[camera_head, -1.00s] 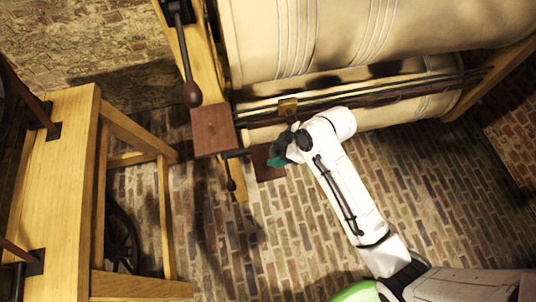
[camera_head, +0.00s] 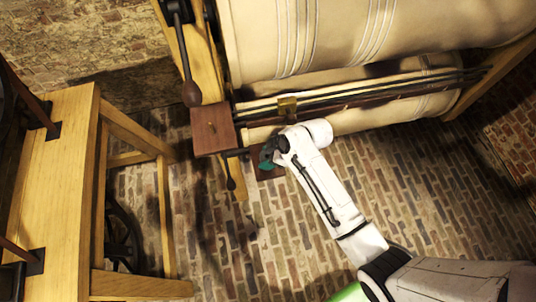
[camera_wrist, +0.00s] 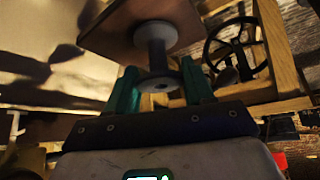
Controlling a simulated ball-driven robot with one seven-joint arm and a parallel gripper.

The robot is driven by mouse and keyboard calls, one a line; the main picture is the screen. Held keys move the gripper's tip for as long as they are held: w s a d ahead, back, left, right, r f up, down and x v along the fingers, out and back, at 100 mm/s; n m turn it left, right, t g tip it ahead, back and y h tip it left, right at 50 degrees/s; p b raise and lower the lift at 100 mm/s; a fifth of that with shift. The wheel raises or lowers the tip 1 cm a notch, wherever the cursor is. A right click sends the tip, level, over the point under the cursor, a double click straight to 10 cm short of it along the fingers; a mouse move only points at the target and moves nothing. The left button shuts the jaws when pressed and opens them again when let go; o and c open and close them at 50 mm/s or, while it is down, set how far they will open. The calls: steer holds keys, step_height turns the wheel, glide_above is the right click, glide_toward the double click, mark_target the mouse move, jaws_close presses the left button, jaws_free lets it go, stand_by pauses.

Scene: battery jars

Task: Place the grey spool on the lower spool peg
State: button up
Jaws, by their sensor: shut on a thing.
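My gripper (camera_head: 266,158) shows small in the head view, over the lower dark wooden board beside the big cloth roller. In the wrist view my gripper (camera_wrist: 158,88) is shut on the grey spool (camera_wrist: 156,58), its green fingers at either side of the lower flange. The spool's far flange is close in front of the brown board (camera_wrist: 125,30); I cannot tell whether they touch. The lower peg is not visible; the spool and board hide that spot. In the head view the spool is hidden by my gripper. The lower board (camera_head: 270,173) shows partly beneath my gripper.
An upper wooden block (camera_head: 212,130) with a small peg sits just up and left of my gripper. A lever with a dark knob (camera_head: 192,95) hangs above it. The cloth roller (camera_head: 350,130) is behind. A wooden frame (camera_head: 60,190) stands left. Open brick floor lies below.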

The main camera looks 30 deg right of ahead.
steer(key=o, duration=1.1)
steer(key=shift+f, duration=0.1)
steer(key=shift+o, duration=0.2)
steer(key=v, duration=1.2)
steer(key=s+d+m+g+h, duration=0.1)
steer(key=s+m+h, duration=0.1)
steer(key=s+m, duration=0.3)
steer(key=s+d+m+g+h, duration=0.2)
steer(key=s+m, duration=0.3)
steer(key=s, duration=0.8)
steer(key=shift+s+g+h, duration=0.25)
steer(key=shift+g+h, duration=0.05)
steer(key=shift+h, duration=0.2)
